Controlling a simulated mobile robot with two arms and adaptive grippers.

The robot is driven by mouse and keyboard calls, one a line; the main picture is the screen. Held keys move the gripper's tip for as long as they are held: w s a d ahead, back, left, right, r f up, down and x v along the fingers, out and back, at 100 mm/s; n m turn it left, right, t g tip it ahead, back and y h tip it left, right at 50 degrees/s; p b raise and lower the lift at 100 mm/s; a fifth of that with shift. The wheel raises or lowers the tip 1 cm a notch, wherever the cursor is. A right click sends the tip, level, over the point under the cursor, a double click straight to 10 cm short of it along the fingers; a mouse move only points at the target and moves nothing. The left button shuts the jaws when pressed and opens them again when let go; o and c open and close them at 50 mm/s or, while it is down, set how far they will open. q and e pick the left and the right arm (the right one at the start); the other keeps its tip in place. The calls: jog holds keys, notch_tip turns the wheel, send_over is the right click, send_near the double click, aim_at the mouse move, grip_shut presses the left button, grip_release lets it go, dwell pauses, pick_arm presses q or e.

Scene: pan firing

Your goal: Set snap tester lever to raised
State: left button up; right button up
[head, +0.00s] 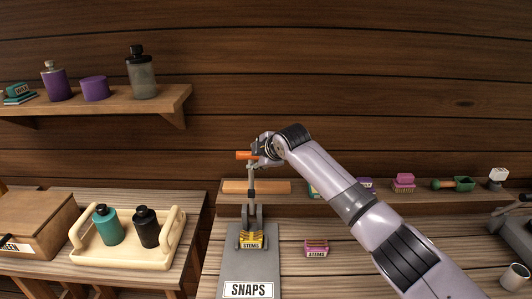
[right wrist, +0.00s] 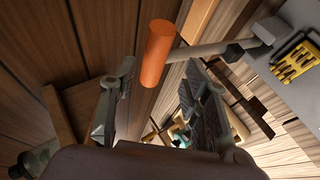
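The snap tester has a grey base (head: 262,270) labelled SNAPS. Its lever rod (head: 251,185) stands nearly upright in the head view and carries an orange handle (head: 245,155) at the top. My right gripper (head: 262,151) is at the handle, coming from the right. In the right wrist view the fingers of my right gripper (right wrist: 160,72) are spread, with the end of the orange handle (right wrist: 158,50) between the fingertips and a gap visible on both sides. My left gripper is not in view.
A pink STEMS block (head: 316,249) lies right of the tester. A low back ledge (head: 390,203) holds several small tools. A tray (head: 125,262) with two bottles stands on the left table. A wall shelf (head: 120,107) holds several containers.

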jog(key=v, duration=0.8)
jog(key=shift+s+f, duration=0.1)
